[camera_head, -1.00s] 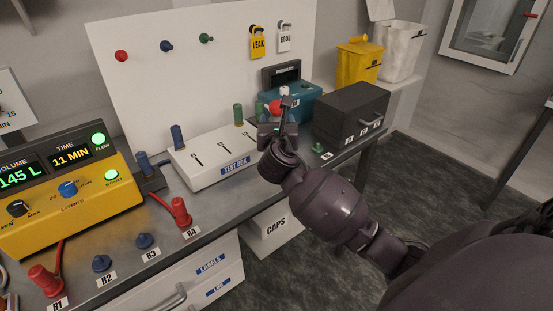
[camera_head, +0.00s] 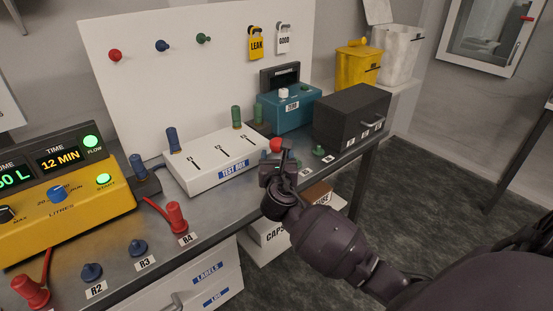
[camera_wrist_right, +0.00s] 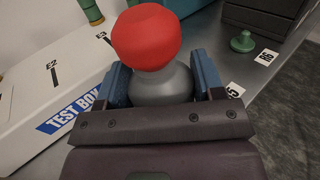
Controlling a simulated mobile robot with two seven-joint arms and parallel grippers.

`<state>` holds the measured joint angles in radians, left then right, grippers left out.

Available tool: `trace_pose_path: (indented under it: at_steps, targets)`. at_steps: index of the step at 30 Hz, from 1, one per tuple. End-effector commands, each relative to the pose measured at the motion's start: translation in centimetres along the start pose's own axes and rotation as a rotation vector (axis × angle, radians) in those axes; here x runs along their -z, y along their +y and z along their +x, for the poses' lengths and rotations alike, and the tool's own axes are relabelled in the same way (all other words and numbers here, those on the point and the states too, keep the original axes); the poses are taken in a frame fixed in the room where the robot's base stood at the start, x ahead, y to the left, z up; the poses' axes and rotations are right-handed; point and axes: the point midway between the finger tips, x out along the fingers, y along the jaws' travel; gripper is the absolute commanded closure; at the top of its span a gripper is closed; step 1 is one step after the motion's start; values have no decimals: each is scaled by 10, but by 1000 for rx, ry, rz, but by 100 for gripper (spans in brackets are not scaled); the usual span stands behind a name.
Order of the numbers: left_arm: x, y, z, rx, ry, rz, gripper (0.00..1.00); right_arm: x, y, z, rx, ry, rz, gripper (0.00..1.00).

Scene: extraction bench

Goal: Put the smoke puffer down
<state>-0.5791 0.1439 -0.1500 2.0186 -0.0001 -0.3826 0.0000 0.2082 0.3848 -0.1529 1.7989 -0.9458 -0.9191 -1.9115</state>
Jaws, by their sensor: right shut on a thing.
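The smoke puffer is a grey body with a red bulb on top; it shows in the head view (camera_head: 276,146) and large in the right wrist view (camera_wrist_right: 147,38). My right gripper (camera_head: 279,165) is shut on its grey body, with blue finger pads on both sides in the right wrist view (camera_wrist_right: 162,85). The puffer is upright, at the front edge of the bench (camera_head: 212,218), right of the test box (camera_head: 207,177). Its base is hidden, so I cannot tell whether it touches the bench. My left gripper is not in view.
A teal pressure unit (camera_head: 290,115) and a black drawer box (camera_head: 350,113) stand behind and right. A green plug (camera_head: 318,150) sits near the labels at the bench edge. Left are a red plug (camera_head: 175,217), blue plugs (camera_head: 138,246) and a yellow pump (camera_head: 65,215).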

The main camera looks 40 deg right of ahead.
Motion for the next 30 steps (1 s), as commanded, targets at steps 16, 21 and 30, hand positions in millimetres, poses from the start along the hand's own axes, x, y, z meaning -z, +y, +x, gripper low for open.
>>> trace_pose_path:
  at_steps: [16,21,30]
  targets:
    - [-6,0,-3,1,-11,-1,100,1,0,0,0,-1,1,13]
    - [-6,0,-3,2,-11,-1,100,1,0,0,0,-1,1,13]
    - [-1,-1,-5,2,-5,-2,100,-3,0,-30,-2,0,2,13]
